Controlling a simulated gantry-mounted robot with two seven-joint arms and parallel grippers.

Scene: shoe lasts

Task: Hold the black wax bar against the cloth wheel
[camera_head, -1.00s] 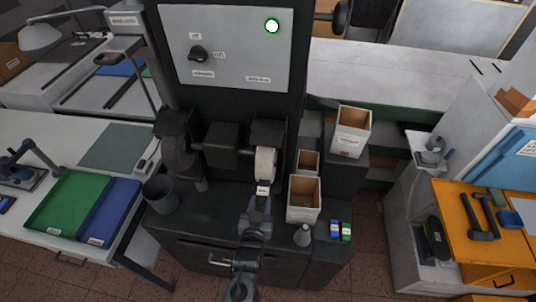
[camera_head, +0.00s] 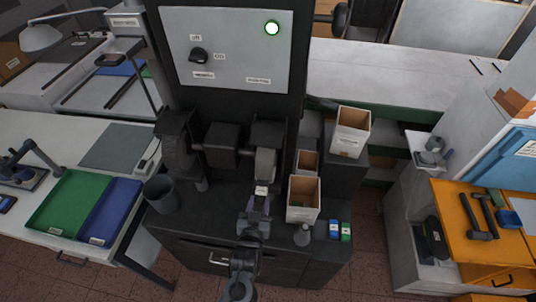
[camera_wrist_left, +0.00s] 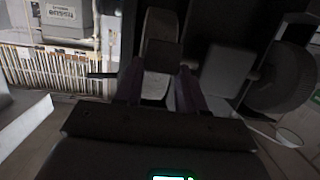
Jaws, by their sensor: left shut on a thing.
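The cloth wheel (camera_head: 265,163) sits on the right end of the machine's shaft, under a dark hood. It looks grey. My left gripper (camera_head: 261,200) is just in front of and below it, shut on the wax bar (camera_head: 262,190), whose pale label shows. The bar's far end is at the wheel's lower front, but I cannot tell whether it touches. In the left wrist view the two fingers (camera_wrist_left: 158,90) stand either side of the bar (camera_wrist_left: 155,88), with the wheel beyond it. My right gripper is not in view.
A darker wheel (camera_head: 176,158) is on the shaft's left end. A dark bin (camera_head: 161,194) is at left.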

